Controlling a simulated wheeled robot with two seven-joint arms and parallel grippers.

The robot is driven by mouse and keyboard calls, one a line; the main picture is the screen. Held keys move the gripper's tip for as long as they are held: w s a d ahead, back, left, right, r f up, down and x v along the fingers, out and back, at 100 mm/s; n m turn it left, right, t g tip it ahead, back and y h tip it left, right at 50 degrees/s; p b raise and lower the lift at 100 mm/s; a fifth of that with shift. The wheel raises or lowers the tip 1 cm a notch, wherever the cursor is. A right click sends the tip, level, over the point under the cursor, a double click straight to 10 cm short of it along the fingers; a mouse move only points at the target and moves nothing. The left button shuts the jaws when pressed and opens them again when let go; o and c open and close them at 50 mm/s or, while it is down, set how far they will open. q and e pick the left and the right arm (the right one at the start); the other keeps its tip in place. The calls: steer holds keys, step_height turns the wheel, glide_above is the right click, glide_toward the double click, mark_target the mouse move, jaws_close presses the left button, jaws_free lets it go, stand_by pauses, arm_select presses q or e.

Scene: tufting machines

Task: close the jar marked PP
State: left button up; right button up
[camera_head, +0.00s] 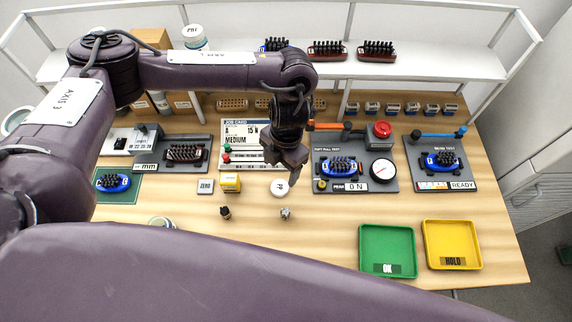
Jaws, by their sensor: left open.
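A white round lid (279,187) lies on the wooden table near the middle. My left gripper (294,179) is open and empty, pointing down just above and to the right of the lid. A jar (162,222) at the front left is mostly hidden by my arm, and its marking cannot be read. Another round container (14,121) shows partly at the far left edge behind my arm. A jar marked PBT (194,37) stands on the upper shelf. I can read no PP marking. My right gripper is not in view.
The pull test station (330,185) stands right. Green (370,236) and yellow (468,234) trays are at the front right.

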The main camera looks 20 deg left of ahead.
mark_target(280, 187)
arm_select(q)
steer(key=shift+s+r, duration=0.1)
steer(key=shift+s, duration=0.15)
step_height(280, 187, down, 2)
steer(key=shift+f, duration=0.3)
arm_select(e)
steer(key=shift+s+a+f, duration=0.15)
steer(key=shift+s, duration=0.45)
arm_select(q)
steer(key=shift+s+f, duration=0.2)
steer(key=shift+f, duration=2.4)
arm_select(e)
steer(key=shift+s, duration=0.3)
arm_select(q)
steer(key=shift+c, duration=0.4)
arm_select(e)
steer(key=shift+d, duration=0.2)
